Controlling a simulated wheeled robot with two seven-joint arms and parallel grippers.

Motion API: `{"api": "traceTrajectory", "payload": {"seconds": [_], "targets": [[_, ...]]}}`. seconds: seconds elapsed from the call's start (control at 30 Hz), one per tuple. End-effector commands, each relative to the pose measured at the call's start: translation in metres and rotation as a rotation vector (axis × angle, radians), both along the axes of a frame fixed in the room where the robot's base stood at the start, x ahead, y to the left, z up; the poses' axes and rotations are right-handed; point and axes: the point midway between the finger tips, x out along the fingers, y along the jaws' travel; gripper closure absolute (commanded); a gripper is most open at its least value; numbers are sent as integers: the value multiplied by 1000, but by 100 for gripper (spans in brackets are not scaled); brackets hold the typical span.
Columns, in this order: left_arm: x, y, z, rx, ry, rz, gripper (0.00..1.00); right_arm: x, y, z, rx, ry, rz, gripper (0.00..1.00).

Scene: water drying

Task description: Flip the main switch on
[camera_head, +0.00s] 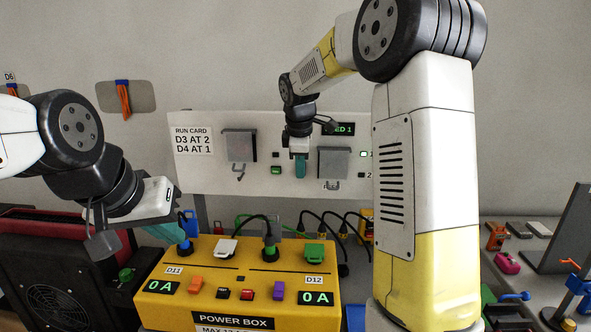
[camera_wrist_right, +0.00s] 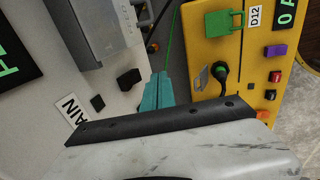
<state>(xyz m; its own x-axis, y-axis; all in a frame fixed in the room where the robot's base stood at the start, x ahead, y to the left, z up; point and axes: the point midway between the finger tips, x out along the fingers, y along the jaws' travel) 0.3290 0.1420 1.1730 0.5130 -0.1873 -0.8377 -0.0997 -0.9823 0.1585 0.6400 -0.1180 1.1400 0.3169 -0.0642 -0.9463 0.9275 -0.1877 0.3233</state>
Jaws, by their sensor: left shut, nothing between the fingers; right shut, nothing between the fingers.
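A white wall panel (camera_head: 215,182) carries two grey boxes, a left one (camera_head: 240,146) and a right one (camera_head: 333,162). In the right wrist view, a label ending in "AIN" (camera_wrist_right: 73,108) sits beside a small black square part (camera_wrist_right: 97,103) and a larger black block (camera_wrist_right: 128,79). Which part is the main switch, and its position, I cannot tell. My right gripper (camera_head: 300,167) is shut and empty, in front of the panel between the boxes; its teal fingers (camera_wrist_right: 157,92) appear beside the black block. My left gripper (camera_head: 172,233) is shut and empty near a blue plug (camera_head: 185,245).
A yellow power box (camera_head: 210,295) with plugs, coloured switches and two "0 A" displays stands in front of the panel. Black cables (camera_head: 315,220) hang behind it. A black fan unit (camera_head: 60,270) stands at left. A grey table (camera_head: 530,250) with small items is at right.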

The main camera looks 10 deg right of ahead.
Motion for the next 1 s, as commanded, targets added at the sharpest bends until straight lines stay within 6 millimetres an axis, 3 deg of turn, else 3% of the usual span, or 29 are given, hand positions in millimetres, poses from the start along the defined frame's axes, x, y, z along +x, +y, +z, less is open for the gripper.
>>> {"api": "traceTrajectory", "payload": {"seconds": [0.4, 0.6, 1.0], "targets": [[0, 0, 0, 0, 0, 0, 100, -21, 5, 66, 1, -4, 1, 100], [0, 0, 0, 0, 0, 0, 100, -30, 6, 89, 1, -2, 0, 100], [0, 0, 0, 0, 0, 0, 100, -32, 7, 95, 0, 0, 0, 100]]}}
